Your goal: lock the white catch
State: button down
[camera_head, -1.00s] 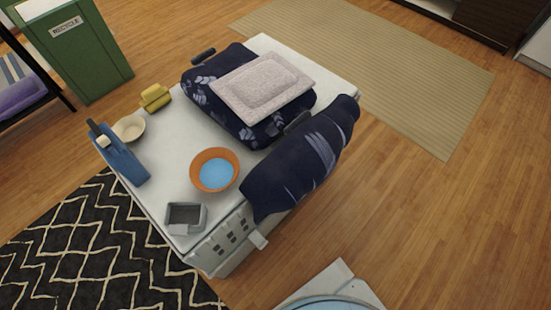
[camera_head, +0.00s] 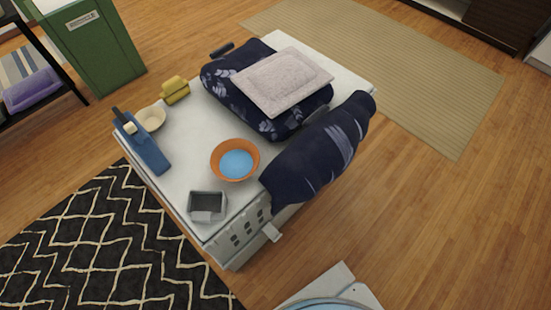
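A small white tab (camera_head: 272,232), which looks like the catch, juts out from the near side of a white chest (camera_head: 185,130), just below the lid edge. It sticks out away from the wall; I cannot tell its exact position on its hinge. A dark blue patterned cloth bundle (camera_head: 318,148) hangs over that side above and right of the tab. My gripper is not in view.
On the chest lid are an orange bowl (camera_head: 235,160) with blue inside, a grey square dish (camera_head: 207,206), a blue bottle-like object (camera_head: 143,145), a cream bowl (camera_head: 151,118), a yellow item (camera_head: 175,90) and a dark bag (camera_head: 232,90) under a pale cushion (camera_head: 283,80). Wood floor (camera_head: 430,220) at right is clear.

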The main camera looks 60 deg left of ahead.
aim_at(273, 233)
jog(key=k, duration=0.8)
jog(key=u, duration=1.05)
jog(key=k, duration=0.35)
jog(key=u, duration=1)
jog(key=i, duration=0.65)
jog(key=u, duration=0.1)
